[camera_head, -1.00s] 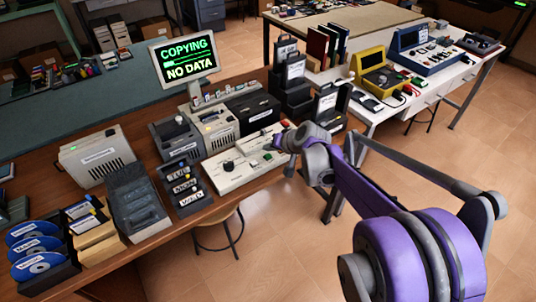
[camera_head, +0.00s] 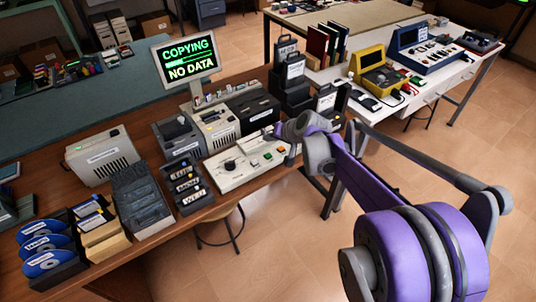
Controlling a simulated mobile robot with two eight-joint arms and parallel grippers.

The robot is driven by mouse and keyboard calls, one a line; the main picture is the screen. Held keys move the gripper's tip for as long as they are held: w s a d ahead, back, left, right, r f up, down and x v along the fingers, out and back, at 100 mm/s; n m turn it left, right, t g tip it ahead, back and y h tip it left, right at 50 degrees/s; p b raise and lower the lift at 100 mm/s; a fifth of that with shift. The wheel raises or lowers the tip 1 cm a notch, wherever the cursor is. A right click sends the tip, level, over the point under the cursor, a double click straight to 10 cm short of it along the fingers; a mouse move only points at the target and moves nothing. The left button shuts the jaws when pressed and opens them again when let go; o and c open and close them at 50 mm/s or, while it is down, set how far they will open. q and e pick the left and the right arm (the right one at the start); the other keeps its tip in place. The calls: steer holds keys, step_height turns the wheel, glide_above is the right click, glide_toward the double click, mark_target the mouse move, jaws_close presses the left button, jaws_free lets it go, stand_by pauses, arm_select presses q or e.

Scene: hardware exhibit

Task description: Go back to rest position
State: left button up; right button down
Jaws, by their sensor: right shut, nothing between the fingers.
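My right arm, purple and grey, comes in from the lower right and reaches across the floor to the front edge of the wooden desk (camera_head: 185,218). Its gripper (camera_head: 274,133) is small and partly hidden by its own wrist, at the right end of a pale control box (camera_head: 236,166) with a black knob and coloured buttons. The gripper is shut and empty. Whether it touches the box cannot be told. My left gripper is out of view.
A monitor (camera_head: 187,57) reads "COPYING NO DATA". Beige and grey devices, a black switch box (camera_head: 186,187) and disc holders (camera_head: 48,262) crowd the desk. A stool (camera_head: 220,235) stands in front. A white table (camera_head: 450,75) with instruments is behind. Floor at right is clear.

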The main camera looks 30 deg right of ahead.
steer(key=s+a+r+n+g+p, duration=0.2)
steer(key=s+a+n, duration=0.1)
steer(key=s+a, duration=0.85)
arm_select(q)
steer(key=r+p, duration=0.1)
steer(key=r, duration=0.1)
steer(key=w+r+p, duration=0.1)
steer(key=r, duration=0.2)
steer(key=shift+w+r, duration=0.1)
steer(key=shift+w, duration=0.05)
arm_select(e)
steer(key=s+a+f+n, duration=0.1)
steer(key=s+n, duration=0.1)
steer(key=s, duration=0.6)
steer(key=s+a+f+n+g+h, duration=0.1)
steer(key=s+a+f+n, duration=0.1)
steer(key=s, duration=0.6)
steer(key=shift+s+a+g+h, duration=0.15)
steer(key=shift+a+g+h, duration=0.05)
steer(key=shift+g+h, duration=0.1)
stand_by(2.5)
